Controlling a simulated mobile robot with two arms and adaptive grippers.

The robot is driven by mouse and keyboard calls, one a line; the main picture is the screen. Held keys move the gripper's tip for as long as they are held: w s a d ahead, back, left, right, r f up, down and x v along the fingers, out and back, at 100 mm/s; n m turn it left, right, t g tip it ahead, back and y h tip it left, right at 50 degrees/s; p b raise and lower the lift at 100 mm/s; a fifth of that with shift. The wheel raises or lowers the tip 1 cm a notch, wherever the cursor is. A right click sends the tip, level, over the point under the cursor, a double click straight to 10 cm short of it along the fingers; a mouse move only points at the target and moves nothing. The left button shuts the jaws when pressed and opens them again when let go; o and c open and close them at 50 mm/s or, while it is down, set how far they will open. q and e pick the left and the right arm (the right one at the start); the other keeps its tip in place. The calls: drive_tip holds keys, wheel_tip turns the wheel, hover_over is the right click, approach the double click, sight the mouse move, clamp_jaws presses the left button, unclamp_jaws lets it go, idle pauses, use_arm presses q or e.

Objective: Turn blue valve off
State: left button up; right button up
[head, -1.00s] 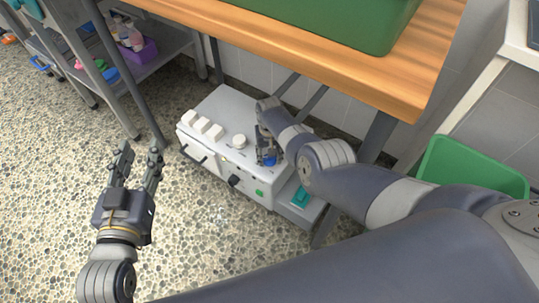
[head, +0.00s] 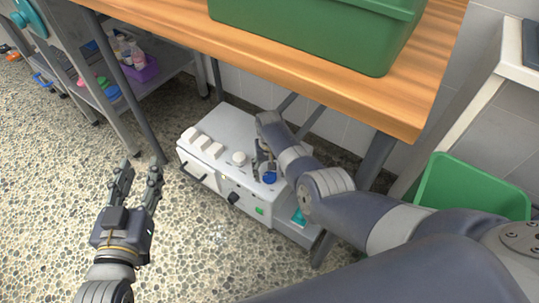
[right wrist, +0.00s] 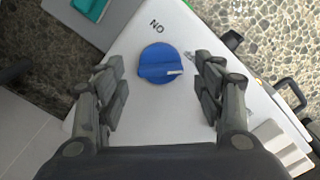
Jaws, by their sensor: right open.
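The blue valve (head: 269,178) is a round knob on top of a white machine (head: 228,128) under the table. In the right wrist view the blue valve (right wrist: 159,63) lies between the fingers, with its white mark pointing right in the picture and the letters "ON" on the panel beside it. My right gripper (right wrist: 162,80) is open, its two fingers apart on either side of the knob, with visible gaps. In the head view my right gripper (head: 262,160) is partly hidden by its own arm. My left gripper (head: 138,172) is open and empty above the floor, left of the machine.
The wooden table (head: 330,85) overhangs the machine and carries a green tub (head: 330,30). White switches, a white knob (head: 239,158) and a black knob (head: 233,198) are near the valve. A green bin (head: 470,190) stands right. Speckled floor is free in front.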

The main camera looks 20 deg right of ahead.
sight(270, 174)
wheel_tip(270, 174, up, 10)
idle(0.6)
idle(0.4)
